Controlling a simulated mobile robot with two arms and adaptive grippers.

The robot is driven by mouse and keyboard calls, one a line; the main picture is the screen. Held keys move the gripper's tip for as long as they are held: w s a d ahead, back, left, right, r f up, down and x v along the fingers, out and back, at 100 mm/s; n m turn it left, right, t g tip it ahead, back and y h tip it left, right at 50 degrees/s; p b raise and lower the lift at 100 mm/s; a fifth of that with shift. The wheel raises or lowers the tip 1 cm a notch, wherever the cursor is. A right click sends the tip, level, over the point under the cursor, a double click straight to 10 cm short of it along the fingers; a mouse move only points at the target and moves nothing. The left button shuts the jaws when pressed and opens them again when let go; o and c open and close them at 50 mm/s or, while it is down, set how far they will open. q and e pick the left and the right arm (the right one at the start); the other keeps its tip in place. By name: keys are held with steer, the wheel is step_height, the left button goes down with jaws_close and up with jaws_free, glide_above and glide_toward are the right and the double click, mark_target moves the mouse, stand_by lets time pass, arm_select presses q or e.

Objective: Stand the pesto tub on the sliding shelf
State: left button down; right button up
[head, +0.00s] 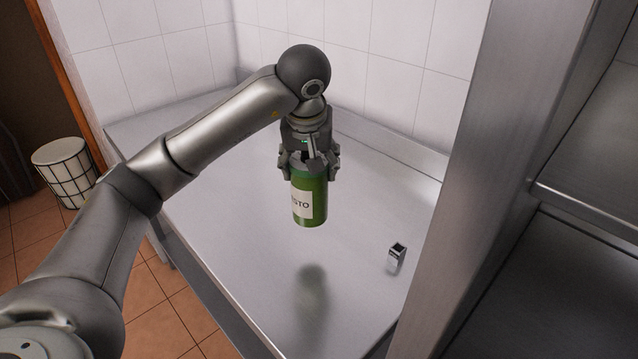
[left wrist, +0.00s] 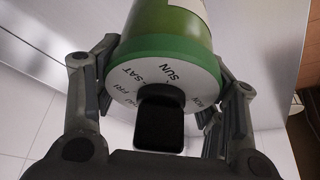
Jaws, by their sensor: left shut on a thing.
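The pesto tub (head: 310,198) is a green cylinder with a white label, held upright in the air above the steel counter. My left gripper (head: 309,168) is shut on it from above, with fingers on both sides of its top. In the left wrist view, the tub (left wrist: 165,50) shows its green rim and a pale lid printed with day names, between the fingers of my left gripper (left wrist: 160,95). A shelf (head: 590,215) shows in the steel unit at the right; I cannot tell whether it slides. My right gripper is not in view.
The steel counter (head: 230,240) is mostly clear. A small dark-topped metal object (head: 396,257) stands on its right part. A steel upright (head: 475,180) stands between the counter and the shelves.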

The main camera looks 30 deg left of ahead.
arm_select(q)
steer(key=w+a+f+p, duration=0.2)
steer(key=w+f+p, duration=0.1)
steer(key=w+f, duration=0.4)
step_height(320, 180, down, 3)
steer(key=shift+w+r+p, duration=0.1)
steer(key=shift+w+p, duration=0.05)
steer(key=shift+p, duration=0.25)
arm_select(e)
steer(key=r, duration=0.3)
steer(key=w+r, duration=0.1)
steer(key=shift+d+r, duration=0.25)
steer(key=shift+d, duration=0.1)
arm_select(q)
steer(key=shift+d, duration=0.1)
steer(key=shift+c, duration=2)
jaws_free()
steer(key=shift+f, duration=0.2)
steer(key=shift+o, duration=0.4)
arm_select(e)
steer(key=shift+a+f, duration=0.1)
arm_select(q)
steer(key=shift+r, duration=0.1)
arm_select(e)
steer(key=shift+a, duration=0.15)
